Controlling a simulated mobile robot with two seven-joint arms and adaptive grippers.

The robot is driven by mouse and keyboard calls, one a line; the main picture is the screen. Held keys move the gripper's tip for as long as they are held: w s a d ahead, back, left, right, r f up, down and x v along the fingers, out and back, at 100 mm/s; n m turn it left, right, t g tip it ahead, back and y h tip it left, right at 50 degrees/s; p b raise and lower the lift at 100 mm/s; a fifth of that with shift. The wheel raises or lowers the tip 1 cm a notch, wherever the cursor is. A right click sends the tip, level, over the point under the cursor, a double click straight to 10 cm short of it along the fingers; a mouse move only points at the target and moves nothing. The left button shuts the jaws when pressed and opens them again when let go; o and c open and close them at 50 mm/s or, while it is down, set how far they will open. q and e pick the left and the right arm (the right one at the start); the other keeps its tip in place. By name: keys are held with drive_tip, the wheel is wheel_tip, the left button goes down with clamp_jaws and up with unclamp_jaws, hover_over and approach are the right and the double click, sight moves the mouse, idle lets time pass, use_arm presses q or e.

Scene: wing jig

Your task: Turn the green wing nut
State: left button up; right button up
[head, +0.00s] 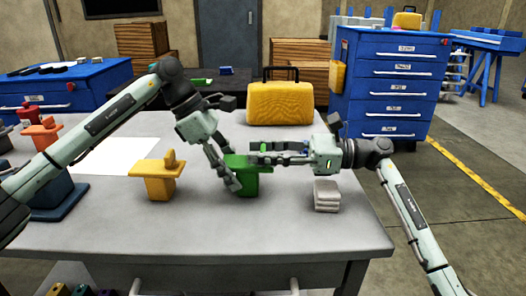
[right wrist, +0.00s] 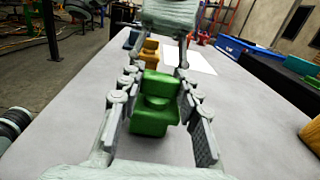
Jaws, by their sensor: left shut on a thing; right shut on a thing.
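The green wing nut (right wrist: 160,84) sits on top of a green stand (head: 247,184) near the middle of the table. My right gripper (head: 258,154) reaches in from the right at the top of the stand and is shut on the wing nut, hiding most of it in the head view. In the right wrist view the green parts show between the fingers. My left gripper (head: 236,184) comes down from the upper left, its fingers against the left side of the green stand; it is shut on the stand. The exact contact is partly hidden.
A yellow stand with a knob (head: 160,182) is left of the green one. A folded grey cloth stack (head: 326,196) lies to the right, near the front edge. A yellow case (head: 280,104) stands behind. A white sheet (head: 115,156) and an orange piece (head: 42,134) are at the left.

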drive_tip(key=c, duration=0.3)
drive_tip(key=shift+m+t, duration=0.3)
drive_tip(key=shift+t, duration=0.2)
drive_tip(key=m+t+h, duration=0.1)
drive_tip(key=t, duration=0.1)
drive_tip(key=m+t, duration=0.2)
drive_tip(key=t, duration=0.1)
drive_tip(key=shift+d+f+h, duration=0.1)
drive_tip(key=shift+f+h, duration=0.05)
drive_tip(key=shift+h, duration=0.25)
drive_tip(key=shift+m+t+h, duration=0.6)
drive_tip(key=shift+m+t, duration=0.4)
drive_tip(key=shift+t, duration=0.2)
drive_tip(key=m+t+h, duration=0.3)
drive_tip(key=t, duration=0.1)
drive_tip(key=shift+s+a, duration=0.1)
drive_tip(key=shift+a, duration=0.2)
drive_tip(key=shift+m+t+h, duration=0.5)
drive_tip(key=shift+m+h, duration=0.2)
drive_tip(key=shift+m, duration=0.1)
drive_tip(key=shift+d+m+h, duration=0.15)
drive_tip(key=shift+m+h, duration=0.15)
drive_tip(key=shift+h, duration=0.1)
